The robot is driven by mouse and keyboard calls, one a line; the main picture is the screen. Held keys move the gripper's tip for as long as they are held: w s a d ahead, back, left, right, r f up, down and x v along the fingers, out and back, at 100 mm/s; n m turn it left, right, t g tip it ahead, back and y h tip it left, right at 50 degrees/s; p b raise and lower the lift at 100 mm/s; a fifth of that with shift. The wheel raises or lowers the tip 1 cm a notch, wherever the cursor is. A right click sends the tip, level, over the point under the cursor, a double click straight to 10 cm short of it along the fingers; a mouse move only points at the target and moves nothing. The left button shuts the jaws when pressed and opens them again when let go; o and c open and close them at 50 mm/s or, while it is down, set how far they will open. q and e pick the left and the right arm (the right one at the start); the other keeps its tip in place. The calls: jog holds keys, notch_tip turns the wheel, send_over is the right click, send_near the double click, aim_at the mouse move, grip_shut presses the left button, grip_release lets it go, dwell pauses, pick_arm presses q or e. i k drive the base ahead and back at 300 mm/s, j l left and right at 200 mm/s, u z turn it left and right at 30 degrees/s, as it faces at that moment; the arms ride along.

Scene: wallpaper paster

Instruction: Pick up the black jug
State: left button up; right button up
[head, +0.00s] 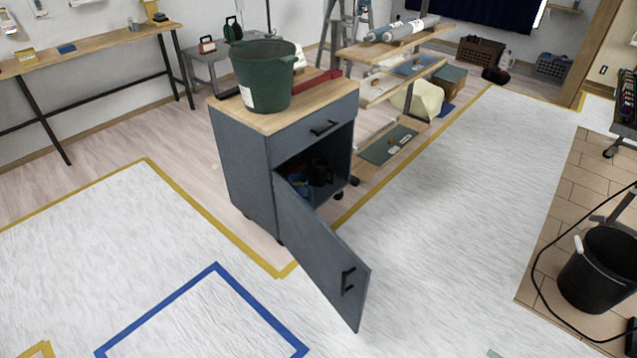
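A dark vessel (321,174), which looks like the black jug, stands inside the open grey cabinet (238,168) in the middle of the view. It is small and in shadow, so its handle is not clear. A blue container (299,184) stands to its left in the same compartment. The cabinet door (325,262) hangs wide open toward the front, with a black handle. Neither of my grippers is in view.
A green bucket (262,80) and a red tool (318,80) are on the cabinet top. A shelf rack (362,95) stands behind. A black bucket (598,270) and cable are at right. The white floor covering (440,230) is clear right of the door.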

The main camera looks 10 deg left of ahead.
aim_at(320, 169)
jog(key=u, duration=1.5)
jog(key=l+u, duration=0.35)
jog(key=l, duration=2.05)
